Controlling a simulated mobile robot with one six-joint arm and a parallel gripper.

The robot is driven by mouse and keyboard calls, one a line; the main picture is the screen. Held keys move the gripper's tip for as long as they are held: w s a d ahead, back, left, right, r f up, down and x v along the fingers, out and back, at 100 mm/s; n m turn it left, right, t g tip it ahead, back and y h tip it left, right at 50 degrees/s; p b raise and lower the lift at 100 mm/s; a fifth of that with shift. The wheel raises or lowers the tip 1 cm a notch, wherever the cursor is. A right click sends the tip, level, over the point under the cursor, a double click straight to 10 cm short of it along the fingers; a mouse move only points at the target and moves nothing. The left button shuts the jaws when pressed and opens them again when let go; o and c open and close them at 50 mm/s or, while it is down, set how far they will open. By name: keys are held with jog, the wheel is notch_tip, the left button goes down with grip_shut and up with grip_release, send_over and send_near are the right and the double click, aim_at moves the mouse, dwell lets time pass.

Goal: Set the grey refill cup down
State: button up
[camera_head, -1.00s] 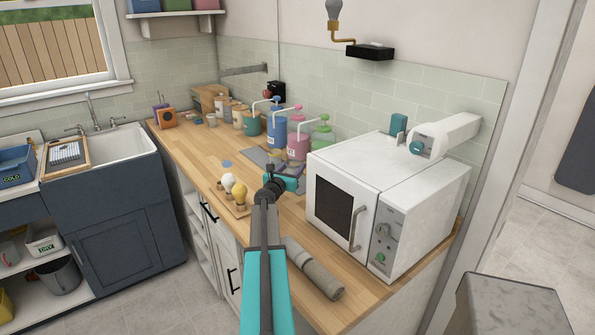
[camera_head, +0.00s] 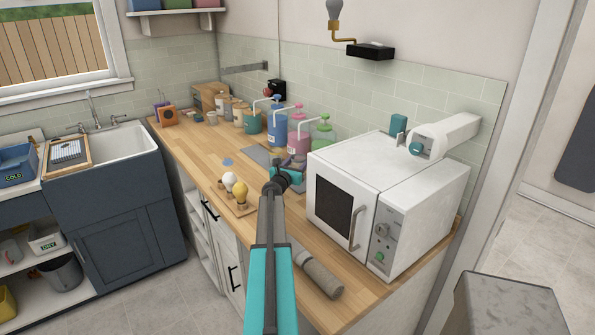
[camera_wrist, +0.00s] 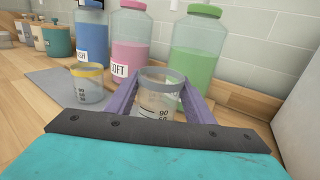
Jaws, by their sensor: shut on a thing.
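The grey refill cup (camera_wrist: 160,94), clear with a grey rim and measuring marks, stands upright between the fingers of my gripper (camera_wrist: 161,88) in the wrist view. The gripper is shut on it. In the head view my gripper (camera_head: 286,178) is over the counter, just left of the microwave and in front of the pump bottles; the arm hides the cup there. I cannot tell whether the cup's base touches the counter. A similar cup with a yellow rim (camera_wrist: 87,84) stands to the left, apart from the gripper.
Blue (camera_wrist: 92,36), pink (camera_wrist: 129,38) and green (camera_wrist: 196,50) bottles stand close behind the cup. The white microwave (camera_head: 385,205) is close on the right. Light bulbs on a wooden holder (camera_head: 240,208) and a rolled grey towel (camera_head: 316,270) lie nearer the front edge.

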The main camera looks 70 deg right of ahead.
jog(key=shift+f+p, duration=0.5)
jog(key=shift+f, duration=1.25)
jog(key=shift+f, duration=0.15)
jog(key=o, duration=1)
jog(key=shift+r, duration=0.25)
jog(key=shift+a+f, duration=0.1)
jog(key=shift+a, duration=0.15)
jog(key=shift+w+a+b, duration=0.15)
jog(key=shift+a+b, duration=0.4)
jog(key=shift+a, duration=2.3)
jog(key=shift+w+a+b, duration=0.1)
jog(key=shift+a+b, duration=0.4)
jog(key=shift+a, duration=2.35)
